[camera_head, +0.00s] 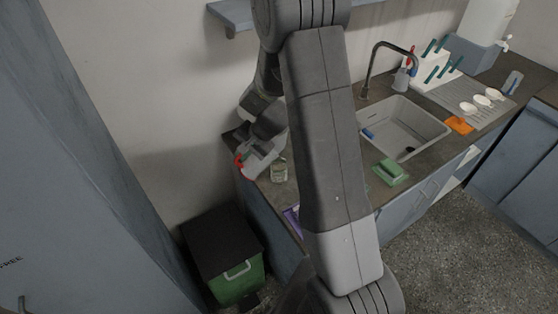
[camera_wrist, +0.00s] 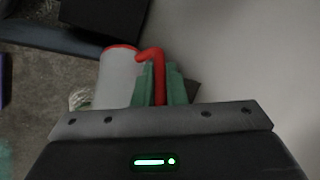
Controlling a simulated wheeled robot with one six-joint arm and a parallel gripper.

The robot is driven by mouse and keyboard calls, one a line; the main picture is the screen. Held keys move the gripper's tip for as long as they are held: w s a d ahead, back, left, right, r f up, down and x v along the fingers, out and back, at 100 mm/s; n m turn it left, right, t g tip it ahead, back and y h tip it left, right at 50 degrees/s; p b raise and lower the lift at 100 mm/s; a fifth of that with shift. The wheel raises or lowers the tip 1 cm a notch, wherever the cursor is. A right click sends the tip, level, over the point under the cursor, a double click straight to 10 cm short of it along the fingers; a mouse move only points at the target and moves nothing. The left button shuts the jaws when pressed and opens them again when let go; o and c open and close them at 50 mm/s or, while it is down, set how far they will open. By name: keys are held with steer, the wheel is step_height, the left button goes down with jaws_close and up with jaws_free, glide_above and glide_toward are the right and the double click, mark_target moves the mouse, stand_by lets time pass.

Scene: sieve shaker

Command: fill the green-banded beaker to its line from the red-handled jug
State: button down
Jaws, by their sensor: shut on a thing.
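The red-handled jug (camera_head: 257,160) is a pale grey vessel at the left end of the counter, partly hidden by my arm. In the wrist view the jug (camera_wrist: 117,78) shows a red rim and a red handle (camera_wrist: 152,56). My gripper (camera_wrist: 159,84) is shut on that handle, with its green fingers on either side. A small clear beaker (camera_head: 279,172) stands on the counter just right of the jug. It also shows in the wrist view (camera_wrist: 80,99), partly hidden behind the jug. Its band, line and contents are too small to make out.
A green bin (camera_head: 237,284) stands below the counter's left end. The wall is close behind the jug.

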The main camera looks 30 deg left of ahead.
mark_target(236, 164)
steer(key=shift+s+a+f+h, duration=0.2)
steer(key=shift+s+f+h, duration=0.05)
steer(key=shift+f+h, duration=0.05)
steer(key=shift+t+h, duration=0.7)
steer(key=shift+t, duration=0.2)
steer(key=shift+s+a+f, duration=0.25)
steer(key=shift+f, duration=0.45)
steer(key=shift+s+a+f, duration=0.2)
steer(key=shift+s+f, duration=0.05)
steer(key=shift+f, duration=0.4)
steer(key=shift+s+a+f, duration=0.25)
steer(key=shift+f, duration=0.45)
steer(key=shift+s+a+f+n+b, duration=0.1)
steer(key=shift+a+f+n+b, duration=0.1)
steer(key=shift+n+b, duration=0.1)
steer(key=shift+s+a+f+t+h+b, duration=0.3)
steer(key=shift+t+h, duration=0.1)
steer(key=shift+h, duration=0.1)
steer(key=shift+s, duration=0.1)
